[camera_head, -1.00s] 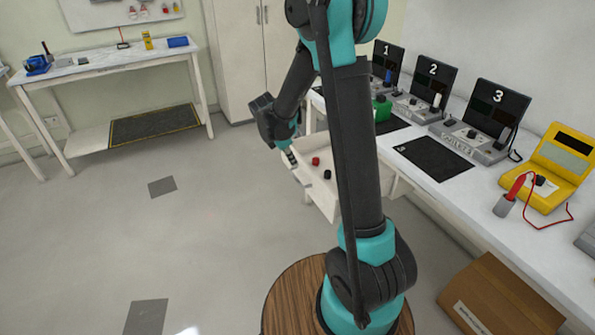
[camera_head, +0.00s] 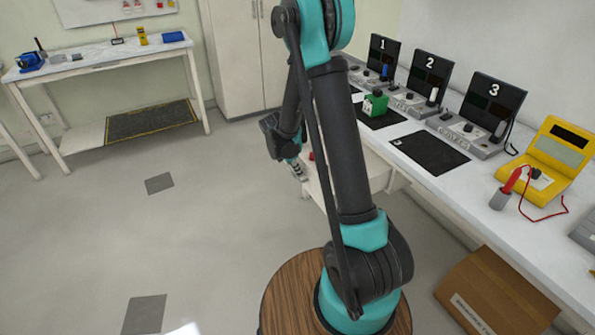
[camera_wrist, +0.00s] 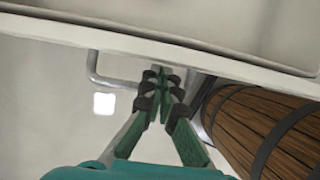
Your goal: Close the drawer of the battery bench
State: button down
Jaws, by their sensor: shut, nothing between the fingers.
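The white drawer (camera_head: 319,190) of the battery bench (camera_head: 440,185) stands open, partly hidden behind my arm in the head view. A red item (camera_head: 311,156) shows inside it. In the wrist view the drawer's pale front edge (camera_wrist: 60,33) crosses the top, with a grey bar handle (camera_wrist: 93,68) below it. My gripper (camera_wrist: 162,72) is shut and empty, its fingertips close to the drawer front beside the handle bar; I cannot tell if they touch. In the head view my gripper (camera_head: 299,172) is at the drawer's outer left side.
On the bench are numbered black panels (camera_head: 493,98), a green block (camera_head: 375,103), dark mats (camera_head: 430,152) and a yellow meter (camera_head: 545,160). A cardboard box (camera_head: 497,295) stands on the floor at the lower right. The floor to the left is clear.

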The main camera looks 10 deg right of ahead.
jog(key=w+d, duration=0.2)
jog(key=d, duration=0.5)
jog(key=w+d, duration=0.2)
jog(key=d, duration=0.5)
jog(key=w+d, duration=0.3)
jog(key=d, duration=0.4)
jog(key=shift+d, duration=0.4)
jog(key=shift+r, duration=0.1)
